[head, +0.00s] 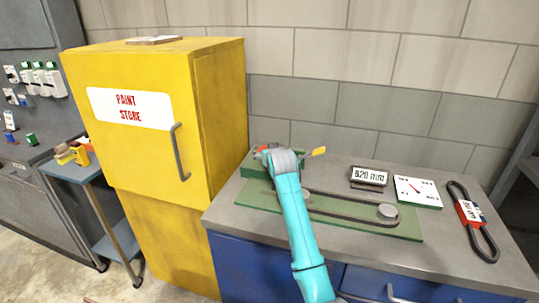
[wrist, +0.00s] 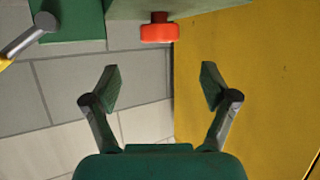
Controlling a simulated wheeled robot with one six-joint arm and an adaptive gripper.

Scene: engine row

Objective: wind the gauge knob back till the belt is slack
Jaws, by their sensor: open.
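The red knob (wrist: 160,28) shows in the wrist view, on the end of a short stem on a green block (wrist: 125,9). My gripper (wrist: 156,86) is open and empty, its two fingers spread below the knob in the picture and apart from it. In the head view, the belt (head: 345,215) loops around two round pulleys on a green plate (head: 408,228); its runs look fairly straight. The green block (head: 254,168) stands at the plate's left end. My arm's end hides most of it and the knob there.
A yellow paint cabinet (head: 215,110) stands close left of the bench (head: 455,265). A lever with a yellow grip (head: 318,151) sticks out from the block. An 820 mm sign (head: 369,177), a dial card (head: 417,190) and a labelled belt (head: 488,243) lie on the right.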

